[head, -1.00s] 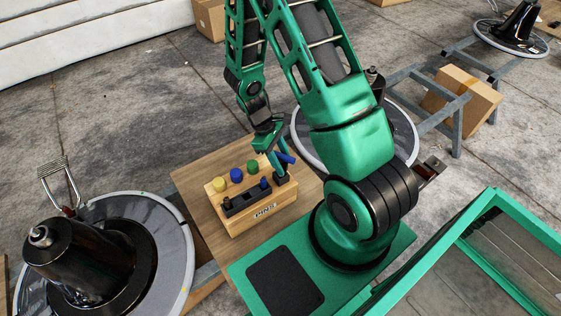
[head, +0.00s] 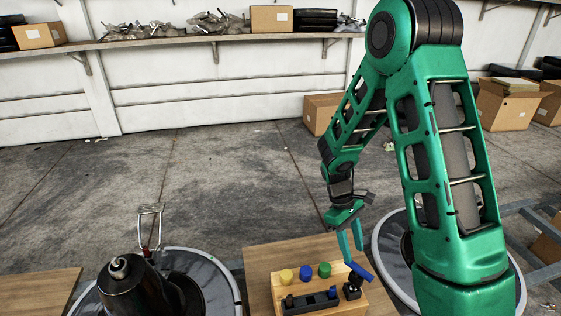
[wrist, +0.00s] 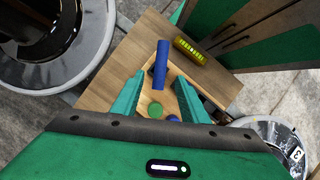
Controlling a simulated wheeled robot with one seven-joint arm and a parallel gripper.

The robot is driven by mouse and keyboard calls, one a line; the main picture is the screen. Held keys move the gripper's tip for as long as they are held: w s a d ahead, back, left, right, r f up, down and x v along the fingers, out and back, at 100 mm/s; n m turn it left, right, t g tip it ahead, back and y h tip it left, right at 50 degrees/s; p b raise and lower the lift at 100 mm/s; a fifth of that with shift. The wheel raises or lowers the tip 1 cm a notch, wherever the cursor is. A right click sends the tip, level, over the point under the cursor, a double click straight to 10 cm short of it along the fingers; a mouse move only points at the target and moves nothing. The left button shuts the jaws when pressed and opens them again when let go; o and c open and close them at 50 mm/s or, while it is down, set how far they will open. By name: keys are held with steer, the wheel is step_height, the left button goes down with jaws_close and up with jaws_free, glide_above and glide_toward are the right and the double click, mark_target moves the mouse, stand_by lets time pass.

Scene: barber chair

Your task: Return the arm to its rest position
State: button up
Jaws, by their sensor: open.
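My gripper (head: 350,243) is in the head view, pointing down over the right end of a wooden pin box (head: 279,288). Its two teal fingers are apart with nothing held between them; they also show in the wrist view (wrist: 159,80). A blue pin (head: 360,271) lies tilted at the top of a small black holder (head: 352,292), just below the fingertips. In the wrist view the blue pin (wrist: 161,60) appears beyond and between the fingers. My arm is bent high, with its forearm coming down to the gripper.
Yellow (head: 286,276), blue (head: 306,273) and green (head: 325,270) round-topped pegs stand in the box beside a black rack (head: 308,303). The box sits on a wooden table (head: 258,262). A black chair base (head: 135,286) stands left. Open floor (head: 200,180) lies behind; a shelf runs along the wall.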

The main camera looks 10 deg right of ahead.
steer(key=s+d+r+m+t, duration=0.1)
steer(key=s+d+r+m, duration=0.25)
steer(key=r, duration=0.35)
steer(key=s+d+r+m+t+y, duration=0.1)
steer(key=s+d+r+m, duration=0.1)
steer(key=s+r, duration=0.35)
steer(key=s+d+r+m, duration=0.2)
steer(key=s+r+m, duration=0.15)
steer(key=r, duration=0.35)
steer(key=s+r+m+t+y, duration=0.1)
steer(key=s+r+m+t, duration=0.1)
steer(key=s, duration=0.7)
steer(key=shift+a+r+m, duration=0.3)
steer(key=shift+r+m, duration=0.4)
steer(key=shift+r, duration=0.05)
